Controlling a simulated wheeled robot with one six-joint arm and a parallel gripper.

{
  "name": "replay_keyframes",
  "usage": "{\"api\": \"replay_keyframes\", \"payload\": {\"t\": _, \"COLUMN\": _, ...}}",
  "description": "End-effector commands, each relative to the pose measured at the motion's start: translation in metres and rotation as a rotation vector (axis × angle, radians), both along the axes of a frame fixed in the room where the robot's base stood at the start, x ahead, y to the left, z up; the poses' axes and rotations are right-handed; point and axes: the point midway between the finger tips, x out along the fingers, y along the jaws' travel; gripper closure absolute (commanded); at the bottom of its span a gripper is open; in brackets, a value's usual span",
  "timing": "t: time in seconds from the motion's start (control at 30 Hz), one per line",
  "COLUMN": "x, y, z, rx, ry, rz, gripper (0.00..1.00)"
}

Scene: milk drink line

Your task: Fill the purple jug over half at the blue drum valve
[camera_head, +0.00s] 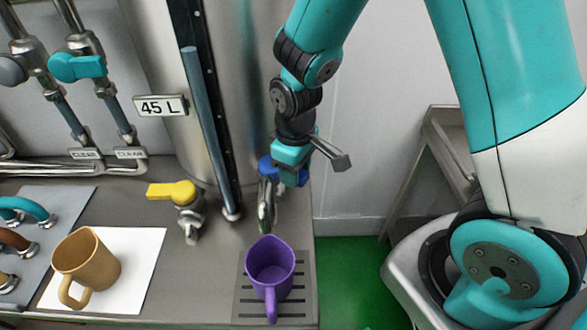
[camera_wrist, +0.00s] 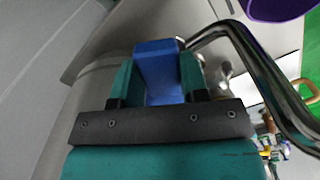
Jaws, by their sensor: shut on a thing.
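The purple jug (camera_head: 255,267) stands upright on the slotted drain grate (camera_head: 243,305), mouth up and handle toward the front. Its inside looks purple, and I see no liquid in it. The curved metal spout (camera_head: 264,208) of the drum valve ends just above the jug's mouth; no stream shows. My gripper (camera_head: 288,170) is shut on the blue valve handle (camera_head: 266,167). In the wrist view the blue handle (camera_wrist: 158,65) sits between both jaws, beside the bent spout pipe (camera_wrist: 262,75). A corner of the purple jug (camera_wrist: 275,8) shows there at the top.
The steel drum (camera_head: 243,90) has a sight tube (camera_head: 205,120) and a 45 L plate (camera_head: 160,106). A yellow-handled valve (camera_head: 172,193) is left of the spout. A tan mug (camera_head: 88,262) stands on a white mat (camera_head: 143,250). Green floor (camera_head: 350,275) lies right of the counter.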

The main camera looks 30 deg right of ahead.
Motion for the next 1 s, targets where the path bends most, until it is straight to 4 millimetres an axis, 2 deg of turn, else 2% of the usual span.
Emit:
{"api": "replay_keyframes", "payload": {"t": 0.03, "x": 0.002, "y": 0.0, "z": 0.001, "rx": 0.001, "ry": -0.005, "rz": 0.0, "gripper": 1.0}}
{"api": "replay_keyframes", "payload": {"t": 0.07, "x": 0.002, "y": 0.0, "z": 0.001, "rx": 0.001, "ry": -0.005, "rz": 0.0, "gripper": 0.53}}
{"api": "replay_keyframes", "payload": {"t": 0.13, "x": 0.001, "y": 0.0, "z": 0.001, "rx": 0.001, "ry": -0.005, "rz": 0.0, "gripper": 0.37}}
{"api": "replay_keyframes", "payload": {"t": 0.17, "x": 0.001, "y": 0.0, "z": 0.001, "rx": 0.001, "ry": -0.005, "rz": 0.0, "gripper": 0.34}}
{"api": "replay_keyframes", "payload": {"t": 0.43, "x": 0.001, "y": 0.001, "z": 0.001, "rx": 0.0, "ry": -0.004, "rz": 0.002, "gripper": 0.34}}
{"api": "replay_keyframes", "payload": {"t": 0.57, "x": 0.002, "y": 0.001, "z": 0.009, "rx": 0.001, "ry": -0.007, "rz": 0.002, "gripper": 0.34}}
{"api": "replay_keyframes", "payload": {"t": 0.77, "x": 0.002, "y": 0.001, "z": 0.049, "rx": 0.002, "ry": -0.013, "rz": 0.002, "gripper": 0.34}}
{"api": "replay_keyframes", "payload": {"t": 1.0, "x": 0.002, "y": 0.001, "z": 0.111, "rx": 0.003, "ry": -0.011, "rz": 0.001, "gripper": 0.34}}
